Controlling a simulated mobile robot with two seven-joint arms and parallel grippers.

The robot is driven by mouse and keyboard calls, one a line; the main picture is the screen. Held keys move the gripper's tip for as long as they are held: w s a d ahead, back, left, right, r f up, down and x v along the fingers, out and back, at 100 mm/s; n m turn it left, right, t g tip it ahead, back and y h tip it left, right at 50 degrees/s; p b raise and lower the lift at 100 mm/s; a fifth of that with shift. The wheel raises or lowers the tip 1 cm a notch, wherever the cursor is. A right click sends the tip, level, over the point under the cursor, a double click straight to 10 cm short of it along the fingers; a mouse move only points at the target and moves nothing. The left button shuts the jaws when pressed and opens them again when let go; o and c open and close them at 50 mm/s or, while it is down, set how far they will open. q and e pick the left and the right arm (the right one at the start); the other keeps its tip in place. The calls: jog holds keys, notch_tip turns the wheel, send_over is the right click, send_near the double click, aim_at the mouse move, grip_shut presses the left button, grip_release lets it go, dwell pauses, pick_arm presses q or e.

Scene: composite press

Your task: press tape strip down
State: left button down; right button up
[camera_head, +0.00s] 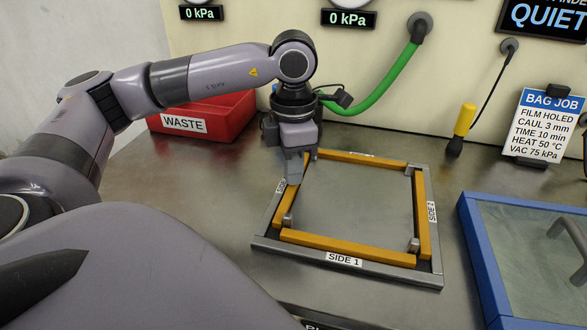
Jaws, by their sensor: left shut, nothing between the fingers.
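Orange-yellow tape strips lie along the sides of a square grey metal frame (268,246) on the bench. The front strip (345,248) runs beside the SIDE 1 label. The right strip (422,212) runs beside the SIDE 2 label. The back strip (362,160) lies along the far side. The left strip (287,200) is partly hidden by my left gripper. My right gripper is not in view.
Small grey posts (413,245) stand at the frame's corners. A red WASTE bin (205,118) is behind my left arm. A blue-edged panel with a handle (485,265) lies at the right. A green hose (385,88) hangs from the back wall.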

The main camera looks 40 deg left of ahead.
pick_arm(q)
jog(key=shift+s+f, duration=0.1)
jog(key=shift+f, duration=0.1)
jog(key=shift+r, duration=0.15)
jog(key=shift+r+p, duration=2.6)
jog(key=shift+r, duration=0.85)
